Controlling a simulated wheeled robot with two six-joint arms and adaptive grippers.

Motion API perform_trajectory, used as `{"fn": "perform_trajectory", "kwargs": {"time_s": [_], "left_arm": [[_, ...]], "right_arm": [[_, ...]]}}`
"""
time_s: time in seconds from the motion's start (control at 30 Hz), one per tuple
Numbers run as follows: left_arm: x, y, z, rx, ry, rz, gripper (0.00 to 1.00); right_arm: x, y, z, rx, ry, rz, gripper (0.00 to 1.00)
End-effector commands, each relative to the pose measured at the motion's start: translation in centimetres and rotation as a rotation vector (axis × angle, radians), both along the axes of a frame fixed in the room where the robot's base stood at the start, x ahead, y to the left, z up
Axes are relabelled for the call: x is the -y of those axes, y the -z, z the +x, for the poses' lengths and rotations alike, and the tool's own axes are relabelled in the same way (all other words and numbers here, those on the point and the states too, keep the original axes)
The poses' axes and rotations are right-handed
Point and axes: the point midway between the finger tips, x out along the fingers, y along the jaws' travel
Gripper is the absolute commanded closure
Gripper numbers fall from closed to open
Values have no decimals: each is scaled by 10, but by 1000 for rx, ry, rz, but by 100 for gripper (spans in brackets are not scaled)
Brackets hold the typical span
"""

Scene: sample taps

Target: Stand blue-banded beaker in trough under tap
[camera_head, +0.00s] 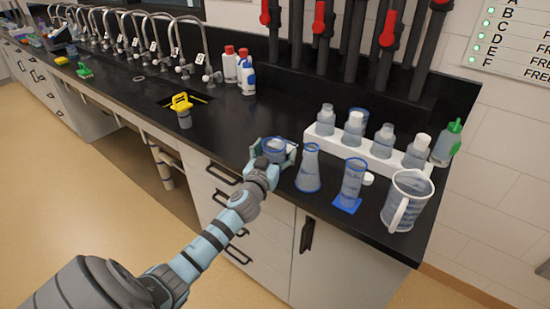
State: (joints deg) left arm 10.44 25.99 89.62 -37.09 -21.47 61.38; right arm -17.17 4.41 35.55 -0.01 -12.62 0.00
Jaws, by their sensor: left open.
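A clear beaker with a blue band at its rim (273,145) stands on the black bench in the middle of the view. My left gripper (273,153) is open at the beaker, with a finger to either side of it. I cannot tell whether the fingers touch the glass; the gripper hides the beaker's lower part. The trough (206,97) is a dark recess in the bench, left of and behind the beaker. Curved grey taps (176,42) stand in a row along the back, the nearest by the trough. My right gripper is not in view.
A blue-marked conical flask (308,170), a measuring cylinder (353,184) and a jug (405,200) stand close right of my gripper. A white rack (378,158) of bottles is behind them. A yellow-topped object (183,110) is at the trough's left.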

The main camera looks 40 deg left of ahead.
Motion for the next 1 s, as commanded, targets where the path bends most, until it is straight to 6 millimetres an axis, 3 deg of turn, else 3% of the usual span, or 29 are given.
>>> {"fn": "perform_trajectory", "kwargs": {"time_s": [0.03, 0.3, 0.37, 0.67, 0.87, 1.0], "left_arm": [[0, 0, 0, 0, 0, 0, 28], [0, 0, 0, 0, 0, 0, 69], [0, 0, 0, 0, 0, 0, 73], [0, -8, 0, 1, -1, 1, 73], [0, -51, 0, 4, 0, 3, 73], [0, -105, 0, 7, 2, 2, 73]], "right_arm": [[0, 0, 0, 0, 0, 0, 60], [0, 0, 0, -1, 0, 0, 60], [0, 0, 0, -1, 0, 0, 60], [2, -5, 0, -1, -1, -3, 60], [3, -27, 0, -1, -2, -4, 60], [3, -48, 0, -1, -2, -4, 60]]}}
